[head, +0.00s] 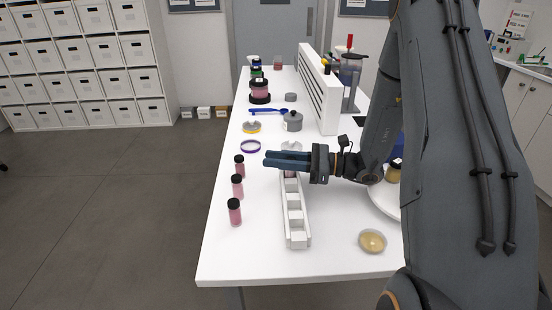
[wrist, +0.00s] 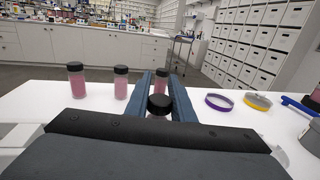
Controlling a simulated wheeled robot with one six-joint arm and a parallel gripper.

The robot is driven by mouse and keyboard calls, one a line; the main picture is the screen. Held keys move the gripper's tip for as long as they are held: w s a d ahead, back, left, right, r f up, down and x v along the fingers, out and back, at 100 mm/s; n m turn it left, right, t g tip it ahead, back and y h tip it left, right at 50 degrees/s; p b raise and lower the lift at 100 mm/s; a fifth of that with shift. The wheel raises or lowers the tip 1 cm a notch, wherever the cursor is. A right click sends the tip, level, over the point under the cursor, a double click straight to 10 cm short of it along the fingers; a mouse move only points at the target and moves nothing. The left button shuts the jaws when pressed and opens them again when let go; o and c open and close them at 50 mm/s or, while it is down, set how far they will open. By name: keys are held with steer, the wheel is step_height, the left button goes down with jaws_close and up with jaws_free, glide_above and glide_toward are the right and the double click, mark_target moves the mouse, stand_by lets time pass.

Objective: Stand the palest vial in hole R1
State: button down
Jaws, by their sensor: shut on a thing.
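My gripper (head: 270,159) reaches in from the right and is shut on a black-capped vial (wrist: 160,104). Its cap shows between the fingers in the wrist view. In the head view only a small pinkish part of it (head: 290,174) shows under the gripper. The white rack (head: 296,240) has a row of square holes and runs toward me; the gripper is over its far end. I cannot tell whether the held vial's base is inside a hole. Three other pink vials with black caps stand left of the rack: near (head: 234,213), middle (head: 237,187), far (head: 239,167). No hole labels are readable.
A purple ring (head: 250,146), a yellow-rimmed dish (head: 251,127) and a grey pot (head: 292,122) lie beyond the gripper. A tan dish (head: 372,241) stands right of the rack. The table's (head: 250,262) near left area is clear.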

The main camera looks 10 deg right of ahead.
steer(key=shift+f, duration=0.35)
steer(key=c, duration=1.4)
jaws_free()
steer(key=shift+c, duration=0.2)
step_height(320, 180, up, 10)
steer(key=b, duration=0.2)
